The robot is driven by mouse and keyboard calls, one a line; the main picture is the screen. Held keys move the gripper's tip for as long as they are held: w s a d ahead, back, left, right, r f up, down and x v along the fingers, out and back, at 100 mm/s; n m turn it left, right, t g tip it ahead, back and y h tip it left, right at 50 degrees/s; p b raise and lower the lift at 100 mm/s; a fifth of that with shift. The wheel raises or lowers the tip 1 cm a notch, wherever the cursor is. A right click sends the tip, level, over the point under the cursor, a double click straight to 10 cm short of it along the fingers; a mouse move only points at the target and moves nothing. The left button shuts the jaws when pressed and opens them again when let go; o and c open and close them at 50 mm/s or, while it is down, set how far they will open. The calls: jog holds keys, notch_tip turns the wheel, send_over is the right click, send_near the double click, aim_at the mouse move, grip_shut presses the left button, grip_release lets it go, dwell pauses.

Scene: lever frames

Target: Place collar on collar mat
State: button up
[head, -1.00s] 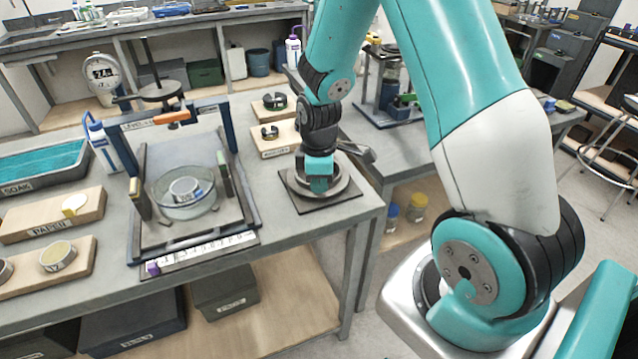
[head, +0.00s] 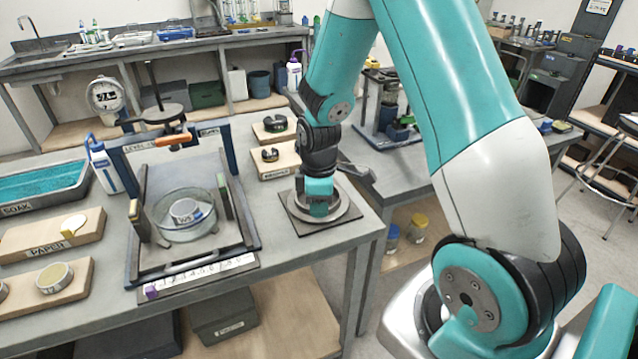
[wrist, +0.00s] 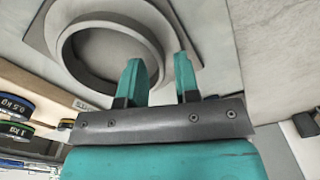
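The collar (head: 349,212) is a grey metal ring. It lies flat on the dark square collar mat (head: 300,226) at the right end of the bench. In the wrist view the collar (wrist: 68,50) and the mat (wrist: 48,16) show large, with the ring inside the mat's edges. My gripper (head: 318,210) points down at the collar. In the wrist view its two teal fingers (wrist: 162,68) stand apart at the ring's near wall, with a grey gap between them. Whether either finger touches the wall cannot be told.
Left of the mat stands a levelling frame (head: 247,215) with a glass dish (head: 186,232) holding a labelled ring. Behind the mat are wooden blocks with weights (head: 272,170). The bench edge is near on the right.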

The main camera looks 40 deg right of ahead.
notch_tip(320, 180, up, 11)
jog(key=s+a+r+m+y, duration=0.1)
jog(key=s+a+r, duration=0.3)
jog(key=s+a, duration=0.5)
jog(key=s+a+r+m+y, duration=0.2)
jog(key=s+a+r, duration=0.3)
jog(key=s+a, duration=0.4)
jog(key=shift+s+a+r+y, duration=0.3)
jog(key=shift+a+y, duration=0.3)
jog(key=shift+a, duration=0.55)
